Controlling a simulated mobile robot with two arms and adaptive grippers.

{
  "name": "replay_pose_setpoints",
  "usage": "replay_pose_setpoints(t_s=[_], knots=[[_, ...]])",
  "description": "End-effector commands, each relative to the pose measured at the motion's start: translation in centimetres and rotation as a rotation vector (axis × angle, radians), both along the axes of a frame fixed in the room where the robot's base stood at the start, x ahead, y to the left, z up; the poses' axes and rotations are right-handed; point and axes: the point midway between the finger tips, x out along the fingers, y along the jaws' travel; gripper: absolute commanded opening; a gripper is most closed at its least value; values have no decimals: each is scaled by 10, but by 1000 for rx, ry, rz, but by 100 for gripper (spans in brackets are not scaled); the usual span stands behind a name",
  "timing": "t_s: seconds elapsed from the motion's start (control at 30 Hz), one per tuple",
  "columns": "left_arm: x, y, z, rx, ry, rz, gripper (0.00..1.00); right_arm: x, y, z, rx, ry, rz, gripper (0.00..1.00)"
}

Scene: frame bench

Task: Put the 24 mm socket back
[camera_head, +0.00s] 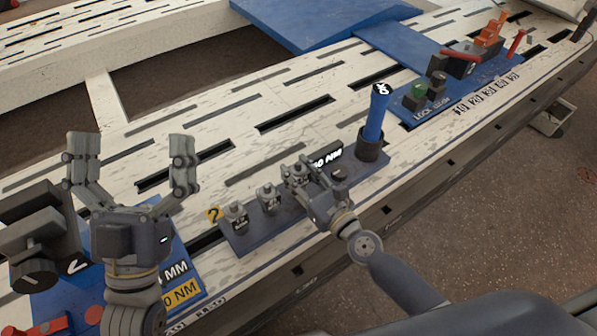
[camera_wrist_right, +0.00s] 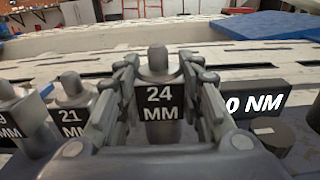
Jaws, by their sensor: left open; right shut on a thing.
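The 24 mm socket (camera_wrist_right: 159,95) is a grey piece with a black "24 MM" label, upright between the fingers of my right gripper (camera_wrist_right: 165,88) in the right wrist view. In the head view my right gripper (camera_head: 297,177) is shut on it at the blue socket rack (camera_head: 240,240). I cannot tell whether the socket touches the rack, as its base is hidden. A 21 mm socket (camera_wrist_right: 74,108) stands to its left, and another socket (camera_head: 235,214) further left. My left gripper (camera_head: 130,170) is open and empty, raised at the left.
A black "NM" display (camera_head: 326,157) and a blue-handled tool (camera_head: 375,115) in a dark holder stand right of the socket. A dark fixture (camera_head: 40,235) is by my left gripper. A blue board with tools (camera_head: 450,85) lies further right. The slotted bench behind the rack is clear.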

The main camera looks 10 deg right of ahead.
Motion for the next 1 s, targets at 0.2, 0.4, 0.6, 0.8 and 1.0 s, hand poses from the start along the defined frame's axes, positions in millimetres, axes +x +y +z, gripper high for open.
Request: replay_pose_setpoints(t_s=[0.2,0.4,0.6,0.8,1.0], knots=[[-5,0,4,-11,-31,-3,100,0,0,-1,1,-2,0,4],[-6,0,5,-14,-40,-5,100,0,0,-1,0,0,0,50],[-6,0,5,-13,-36,-5,100,0,0,-1,0,0,0,54],[-5,0,4,-12,-30,-4,100,0,0,-1,0,0,0,54],[8,-1,-12,16,74,5,100,0,0,4,0,0,0,54]])
